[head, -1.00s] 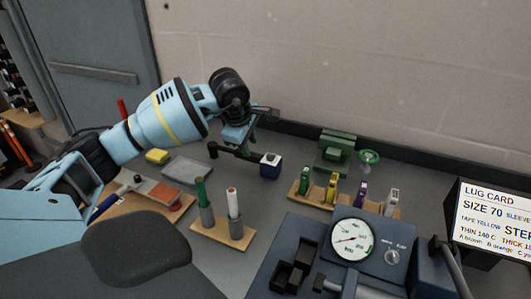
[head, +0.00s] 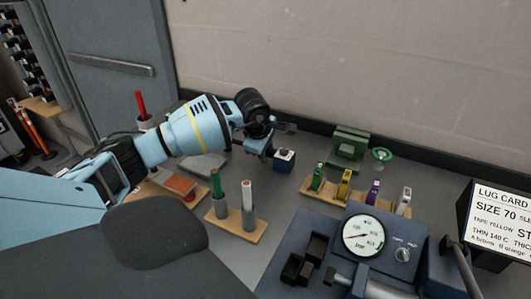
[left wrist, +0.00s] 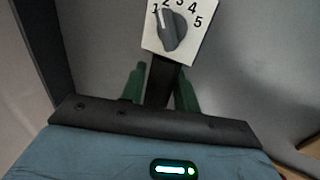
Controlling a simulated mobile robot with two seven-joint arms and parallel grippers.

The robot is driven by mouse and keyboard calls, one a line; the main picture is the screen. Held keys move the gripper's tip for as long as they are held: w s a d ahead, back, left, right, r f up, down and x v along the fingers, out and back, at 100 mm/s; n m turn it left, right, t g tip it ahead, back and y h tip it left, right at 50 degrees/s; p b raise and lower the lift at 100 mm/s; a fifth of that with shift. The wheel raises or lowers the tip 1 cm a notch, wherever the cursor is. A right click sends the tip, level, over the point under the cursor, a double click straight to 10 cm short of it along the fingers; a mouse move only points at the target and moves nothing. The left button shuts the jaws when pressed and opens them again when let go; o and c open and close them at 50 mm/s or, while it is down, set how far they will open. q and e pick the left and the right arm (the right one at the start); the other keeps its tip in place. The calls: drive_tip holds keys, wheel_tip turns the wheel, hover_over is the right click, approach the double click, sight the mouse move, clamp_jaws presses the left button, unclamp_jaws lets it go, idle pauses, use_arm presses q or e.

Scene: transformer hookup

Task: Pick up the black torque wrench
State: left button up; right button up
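The black torque wrench lies at the back of the grey bench. Its blue-and-white block (head: 284,160) shows just right of my left gripper (head: 264,152) in the head view, which hides the rest of it. In the left wrist view, a white plate with a grey knob (left wrist: 172,32) and numbers 1 to 5 is ahead. A black bar (left wrist: 161,84) runs from it between the two green fingers. The fingers look apart, with the bar between them and narrow gaps beside it. Contact is not clear. My right gripper is out of view.
A green vise-like block (head: 348,146) and a green ring-topped item (head: 381,155) stand behind a wooden rack (head: 330,196) of coloured tools. A gauge box (head: 362,236) is at front right. A wooden stand (head: 238,228) holds green and white rods near my forearm.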

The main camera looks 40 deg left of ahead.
use_arm(q)
drive_tip(key=shift+w+f, duration=0.1)
drive_tip(key=shift+f, duration=0.05)
clamp_jaws()
drive_tip(key=shift+r, duration=0.2)
wheel_tip(320, 180, up, 10)
drive_tip(key=shift+f, duration=0.1)
idle(0.4)
drive_tip(key=shift+c, duration=1.6)
unclamp_jaws()
clamp_jaws()
